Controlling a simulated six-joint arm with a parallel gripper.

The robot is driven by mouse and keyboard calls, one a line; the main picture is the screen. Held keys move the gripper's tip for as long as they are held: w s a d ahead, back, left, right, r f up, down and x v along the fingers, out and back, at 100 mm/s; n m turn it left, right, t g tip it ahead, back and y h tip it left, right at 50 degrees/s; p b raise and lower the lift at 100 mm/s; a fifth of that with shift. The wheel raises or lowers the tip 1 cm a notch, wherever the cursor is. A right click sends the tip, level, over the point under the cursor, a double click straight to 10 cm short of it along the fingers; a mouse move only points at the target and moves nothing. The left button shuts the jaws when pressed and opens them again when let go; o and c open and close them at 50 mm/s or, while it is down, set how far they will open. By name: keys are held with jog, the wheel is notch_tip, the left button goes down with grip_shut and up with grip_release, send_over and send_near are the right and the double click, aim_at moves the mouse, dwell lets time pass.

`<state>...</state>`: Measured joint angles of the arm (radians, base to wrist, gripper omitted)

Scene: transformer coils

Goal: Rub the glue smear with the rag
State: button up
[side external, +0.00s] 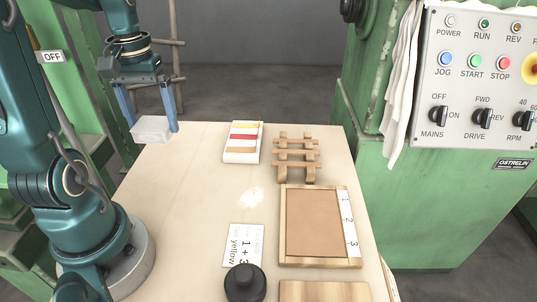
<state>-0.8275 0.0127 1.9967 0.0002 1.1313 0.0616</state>
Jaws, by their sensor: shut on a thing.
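My gripper (152,128) is at the upper left, over the far left corner of the table. Its two blue fingers are shut on a pale, block-shaped pad that looks like the folded rag (151,132). The rag appears raised at the table's edge; I cannot tell its exact height. The glue smear (252,198) is a pale, shiny patch on the bare table top, near the middle. The gripper and rag are well apart from it, farther back and to the left.
The wooden table (175,210) also holds a striped pad (242,142), a slatted wooden rack (297,157), a framed board (314,224), a printed card (245,245) and a black knobbed object (244,284). A white cloth (402,90) hangs by the control panel (480,75).

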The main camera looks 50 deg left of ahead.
jog(key=w+d+m, duration=0.5)
jog(key=w, duration=0.4)
jog(key=m, duration=0.4)
send_near(252, 206)
jog(key=w+a+r, duration=0.2)
jog(key=w+a, duration=0.2)
jog(key=shift+s+f, duration=0.1)
jog(key=shift+f, duration=3.65)
jog(key=shift+s+d+f, duration=0.1)
jog(key=shift+f, duration=0.2)
jog(key=shift+s+d, duration=0.25)
jog(key=shift+d, duration=0.05)
jog(key=shift+c, duration=0.6)
jog(key=shift+s+d, duration=1.6)
jog(key=shift+s+d+r, duration=0.35)
jog(key=shift+s+d, duration=0.15)
jog(key=shift+s, duration=0.05)
jog(key=shift+w+a+r, duration=0.15)
jog(key=shift+w+a, duration=0.7)
jog(key=shift+a, duration=0.05)
jog(key=c, duration=0.4)
jog(key=shift+w+a, duration=1.65)
jog(key=shift+w, duration=0.05)
jog(key=shift+r, duration=3.6)
jog(key=shift+c, duration=0.2)
